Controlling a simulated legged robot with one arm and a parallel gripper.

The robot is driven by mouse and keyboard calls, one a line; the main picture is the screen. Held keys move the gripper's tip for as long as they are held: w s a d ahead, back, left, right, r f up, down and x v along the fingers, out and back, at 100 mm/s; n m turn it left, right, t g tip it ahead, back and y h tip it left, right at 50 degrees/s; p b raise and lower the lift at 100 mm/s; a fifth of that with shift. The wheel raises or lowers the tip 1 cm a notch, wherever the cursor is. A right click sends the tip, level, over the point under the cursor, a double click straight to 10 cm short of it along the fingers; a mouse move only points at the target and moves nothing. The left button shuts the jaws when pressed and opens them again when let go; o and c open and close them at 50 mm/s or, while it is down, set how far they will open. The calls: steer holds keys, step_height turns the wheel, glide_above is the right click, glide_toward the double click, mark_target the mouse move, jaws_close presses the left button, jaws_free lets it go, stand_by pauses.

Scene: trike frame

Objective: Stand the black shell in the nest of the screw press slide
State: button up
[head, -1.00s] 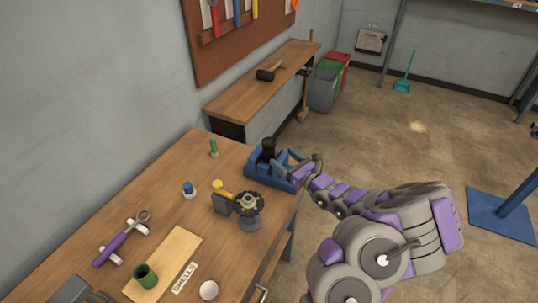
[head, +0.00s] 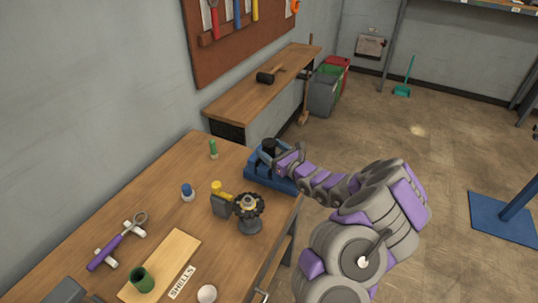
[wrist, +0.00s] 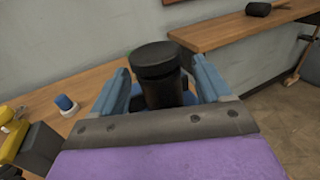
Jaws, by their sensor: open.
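The black shell (head: 268,146), a dark upright cylinder with a wider top, stands at the blue screw press (head: 259,172) at the table's far right corner. The nest and the shell's lower end are hidden, so I cannot tell how it is seated. My gripper (head: 279,154) is at the press, close to the shell. In the wrist view the black shell (wrist: 161,78) stands upright between my two blue fingers, with visible gaps on both sides. My gripper (wrist: 160,88) is open.
A green shell (head: 142,280) stands on the wooden SHELLS board (head: 178,255). A dark geared fixture (head: 249,210) with a yellow-topped block (head: 219,200) stands nearer. A blue-capped item (head: 187,191) and a small green item (head: 213,149) stand left of the press.

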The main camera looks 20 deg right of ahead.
steer(key=c, duration=1.4)
